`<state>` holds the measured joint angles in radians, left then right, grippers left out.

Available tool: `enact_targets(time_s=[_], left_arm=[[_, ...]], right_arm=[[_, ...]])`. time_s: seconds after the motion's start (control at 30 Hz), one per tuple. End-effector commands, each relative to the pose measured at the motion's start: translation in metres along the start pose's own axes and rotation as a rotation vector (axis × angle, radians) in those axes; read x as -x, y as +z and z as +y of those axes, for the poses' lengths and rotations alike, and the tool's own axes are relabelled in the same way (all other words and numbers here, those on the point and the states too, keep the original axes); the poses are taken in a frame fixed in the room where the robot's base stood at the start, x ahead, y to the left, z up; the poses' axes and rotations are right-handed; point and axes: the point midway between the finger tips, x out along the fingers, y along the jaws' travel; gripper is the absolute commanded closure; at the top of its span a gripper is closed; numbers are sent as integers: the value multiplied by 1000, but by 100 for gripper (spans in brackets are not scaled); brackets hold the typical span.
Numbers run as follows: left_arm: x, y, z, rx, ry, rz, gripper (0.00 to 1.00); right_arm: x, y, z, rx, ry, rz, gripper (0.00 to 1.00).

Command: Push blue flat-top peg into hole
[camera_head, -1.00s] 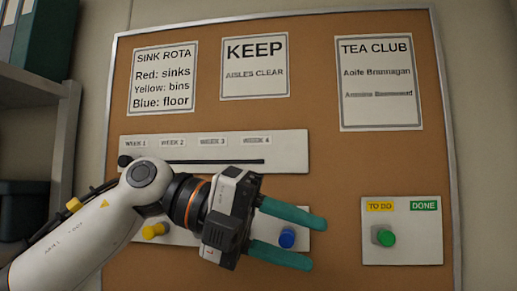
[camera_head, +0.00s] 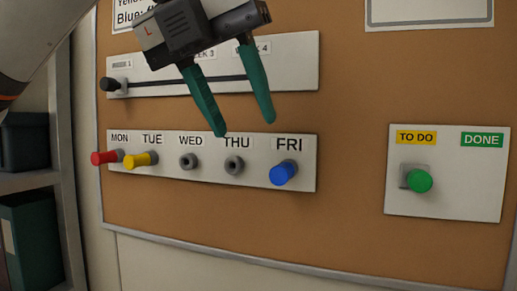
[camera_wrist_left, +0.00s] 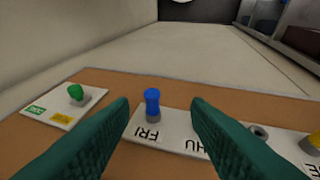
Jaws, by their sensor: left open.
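The blue flat-top peg (camera_head: 284,172) sticks out at FRI, at the right end of the white weekday strip (camera_head: 215,143). It also shows in the left wrist view (camera_wrist_left: 152,97), seated in a grey collar; how deep it sits I cannot tell. My left gripper (camera_head: 244,127) is open and empty, fingers pointing down, up and left of the blue peg in the head view. In the wrist view the peg appears between its fingers (camera_wrist_left: 160,103), beyond the tips and apart from them. My right gripper is not in view.
WED (camera_head: 189,161) and THU (camera_head: 234,165) show empty grey-rimmed holes. A red peg (camera_head: 105,157) and a yellow peg (camera_head: 140,159) stick out at left. A slider strip (camera_head: 290,65) is above. A green knob (camera_head: 419,181) is on a panel at right, with bare cork between.

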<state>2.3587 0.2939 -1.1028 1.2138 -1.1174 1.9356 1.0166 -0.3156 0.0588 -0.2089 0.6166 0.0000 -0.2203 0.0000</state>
Motion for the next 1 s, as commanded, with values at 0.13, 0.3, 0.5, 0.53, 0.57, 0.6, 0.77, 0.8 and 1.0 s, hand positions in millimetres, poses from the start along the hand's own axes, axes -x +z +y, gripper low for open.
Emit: enact_targets(time_s=[0.13,0.3,0.5,0.53,0.57,0.6,0.77,0.8,1.0], left_arm=[[-30,0,0,-2,-2,-4,56],[-51,0,0,-2,-1,-3,56],[-62,0,1,-3,-1,-1,56],[-63,0,1,-2,0,-1,56],[-63,0,1,-2,0,-1,56],[-63,0,1,-2,0,-1,56],[-63,0,1,-2,0,-1,56],[-63,0,1,-3,0,-1,63],[-63,0,1,-3,0,-1,96]], right_arm=[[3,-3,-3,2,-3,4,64],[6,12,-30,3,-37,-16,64],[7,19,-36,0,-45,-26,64],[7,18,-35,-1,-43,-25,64],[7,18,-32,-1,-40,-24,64],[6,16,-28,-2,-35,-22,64],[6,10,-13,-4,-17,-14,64],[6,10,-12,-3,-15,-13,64],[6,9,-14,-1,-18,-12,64]])
